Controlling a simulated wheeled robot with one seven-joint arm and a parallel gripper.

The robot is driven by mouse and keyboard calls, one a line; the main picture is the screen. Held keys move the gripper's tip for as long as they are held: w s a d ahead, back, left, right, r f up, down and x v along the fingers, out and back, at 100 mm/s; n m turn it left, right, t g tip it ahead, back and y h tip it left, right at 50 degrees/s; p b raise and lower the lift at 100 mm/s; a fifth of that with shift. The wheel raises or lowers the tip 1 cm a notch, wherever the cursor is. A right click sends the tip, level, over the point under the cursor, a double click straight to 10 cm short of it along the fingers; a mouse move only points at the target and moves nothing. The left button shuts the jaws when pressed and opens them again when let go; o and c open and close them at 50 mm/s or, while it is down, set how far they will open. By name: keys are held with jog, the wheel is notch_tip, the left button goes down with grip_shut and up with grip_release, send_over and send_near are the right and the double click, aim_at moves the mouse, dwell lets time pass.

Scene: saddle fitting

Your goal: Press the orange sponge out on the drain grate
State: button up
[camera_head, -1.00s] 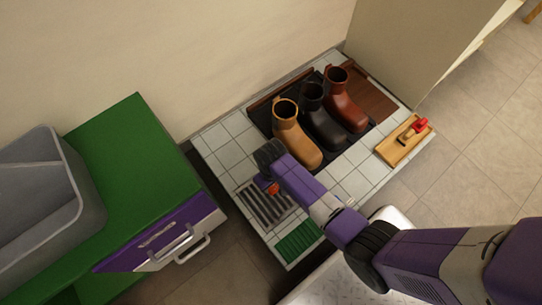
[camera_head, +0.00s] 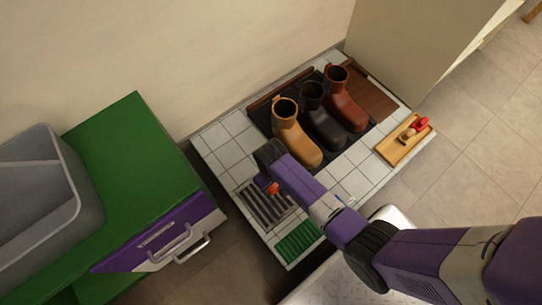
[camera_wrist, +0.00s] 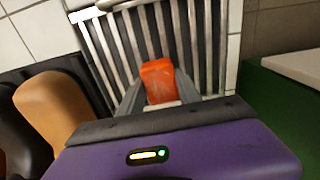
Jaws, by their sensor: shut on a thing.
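The orange sponge (camera_wrist: 157,80) is held between the fingers of my gripper (camera_wrist: 157,97) in the wrist view. A bit of it also shows in the head view (camera_head: 273,189), at the end of my purple arm. My gripper is shut on the sponge and sits over the drain grate (camera_wrist: 182,35). The grate's metal bars run beneath and beyond the sponge; in the head view the grate (camera_head: 262,208) lies on the tiled stand. I cannot tell whether the sponge touches the bars.
A tan boot (camera_head: 295,140), a black boot (camera_head: 322,118) and a brown boot (camera_head: 344,98) stand close beside my gripper. A wooden tray (camera_head: 404,142) holds a red-ended brush. A green mat (camera_head: 298,241) lies in front of the grate. A green-topped cabinet (camera_head: 130,150) is at left.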

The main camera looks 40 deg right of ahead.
jog(key=shift+f, duration=0.6)
dwell(1.7)
jog(key=shift+r, duration=0.15)
notch_tip(320, 180, up, 7)
jog(key=p, duration=0.7)
dwell(0.4)
